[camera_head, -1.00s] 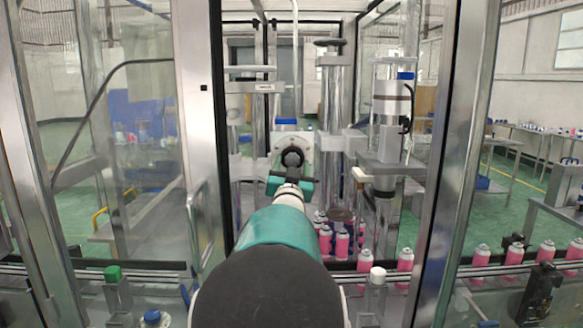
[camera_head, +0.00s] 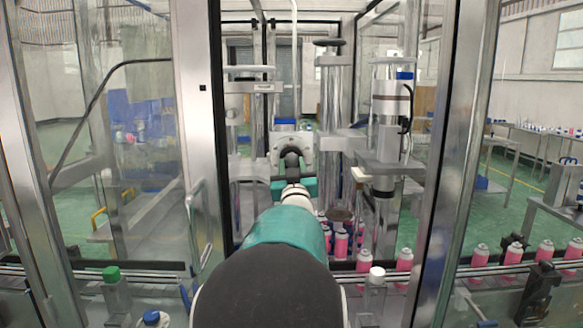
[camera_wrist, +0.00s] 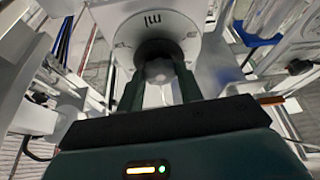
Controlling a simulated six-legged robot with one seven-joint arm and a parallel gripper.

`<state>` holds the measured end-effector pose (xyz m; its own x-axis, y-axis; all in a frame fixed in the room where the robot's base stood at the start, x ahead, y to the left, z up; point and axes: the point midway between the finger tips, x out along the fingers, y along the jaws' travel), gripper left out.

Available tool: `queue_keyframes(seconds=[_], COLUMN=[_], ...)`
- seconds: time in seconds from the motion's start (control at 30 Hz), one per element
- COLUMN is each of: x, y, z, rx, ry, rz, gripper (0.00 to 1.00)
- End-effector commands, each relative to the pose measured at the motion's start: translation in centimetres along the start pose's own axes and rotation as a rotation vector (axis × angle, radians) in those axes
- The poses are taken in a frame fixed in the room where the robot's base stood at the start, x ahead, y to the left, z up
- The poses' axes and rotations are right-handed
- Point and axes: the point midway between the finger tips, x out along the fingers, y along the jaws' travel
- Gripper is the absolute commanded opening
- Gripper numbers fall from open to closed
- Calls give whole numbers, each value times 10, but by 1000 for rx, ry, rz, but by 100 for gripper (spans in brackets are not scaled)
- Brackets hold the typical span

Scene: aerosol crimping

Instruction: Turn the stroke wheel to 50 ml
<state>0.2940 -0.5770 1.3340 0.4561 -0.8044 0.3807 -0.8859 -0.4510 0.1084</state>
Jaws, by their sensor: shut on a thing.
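The stroke wheel is a dark round knob (camera_head: 291,155) on a pale plate (camera_head: 304,142) inside the machine frame. In the wrist view, the white dial face (camera_wrist: 185,22) shows the letters "ml" upside down, with fine marks near its edge. No number or pointer is legible. My gripper (camera_wrist: 158,76) has one green finger on each side of the grey knob end and is shut on it. In the head view, my gripper (camera_head: 293,176) reaches the wheel from below, and my arm hides part of the area under it.
Pink cans (camera_head: 341,244) stand right of my arm, and more line the conveyor (camera_head: 455,271). Metal door posts (camera_head: 203,125) frame the opening on both sides. A steel column (camera_head: 331,95) and a filling unit (camera_head: 390,105) stand close at the right.

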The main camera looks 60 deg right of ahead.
Motion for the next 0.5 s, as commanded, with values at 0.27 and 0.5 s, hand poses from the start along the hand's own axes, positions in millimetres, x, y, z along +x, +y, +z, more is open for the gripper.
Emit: queue_keyframes(seconds=[0.27, 0.5], x=[0, 0], y=[2, 2], z=[0, 0], rx=[-143, -198], ry=[-1, -1], rz=[-59, -82], gripper=[13, 13])
